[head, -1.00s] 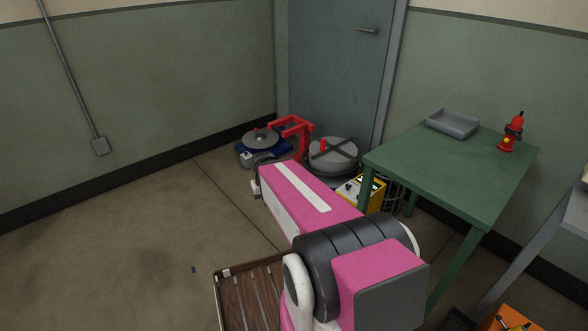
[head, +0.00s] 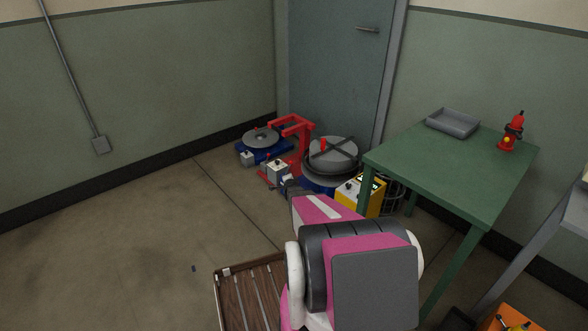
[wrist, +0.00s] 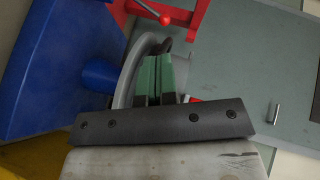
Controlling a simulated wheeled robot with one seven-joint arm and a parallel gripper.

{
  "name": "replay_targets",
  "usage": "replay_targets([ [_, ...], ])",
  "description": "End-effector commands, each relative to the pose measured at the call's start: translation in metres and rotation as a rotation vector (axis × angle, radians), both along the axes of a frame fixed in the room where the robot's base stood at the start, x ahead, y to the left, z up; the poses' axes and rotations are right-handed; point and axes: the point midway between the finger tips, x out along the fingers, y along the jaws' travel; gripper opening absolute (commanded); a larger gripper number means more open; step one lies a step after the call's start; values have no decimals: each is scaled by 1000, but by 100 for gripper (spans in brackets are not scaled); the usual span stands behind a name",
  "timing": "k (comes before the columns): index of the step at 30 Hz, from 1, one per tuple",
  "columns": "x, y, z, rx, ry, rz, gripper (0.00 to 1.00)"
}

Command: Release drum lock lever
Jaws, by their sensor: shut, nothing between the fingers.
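The hoist stands on the floor by the door, with a red frame (head: 297,126), a blue base (head: 322,186) and a grey drum (head: 334,155) with dark cross bars. A short red upright piece (head: 323,145) shows on the drum. In the wrist view, a thin lever with a red ball knob (wrist: 165,19) crosses the red frame (wrist: 190,12); I cannot tell whether it is the lock lever. My gripper (wrist: 160,82) has green fingers, shut and empty, below the knob in the picture and in front of the grey drum rim (wrist: 128,82). Its fingertips are hard to make out in the head view.
A yellow control box (head: 359,195) sits right of the drum, close to my arm. A green table (head: 455,165) holds a grey tray (head: 453,122) and a red bottle-like item (head: 512,130). A wooden slatted pallet (head: 250,295) lies in front.

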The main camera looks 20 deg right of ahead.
Motion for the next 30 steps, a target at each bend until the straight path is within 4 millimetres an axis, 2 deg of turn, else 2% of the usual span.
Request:
replay_targets([
  [1, 16, -19, -24, 52, -86, -30, 0],
  [3, 22, -37, -41, 123, -206, -59, 0],
  [9, 24, -70, -71, 267, -452, -84, 0],
  [14, 21, -79, -78, 312, -528, -82, 0],
  [23, 20, -79, -77, 316, -537, -81, 0],
  [30, 27, -81, -76, 315, -535, -81, 0],
])
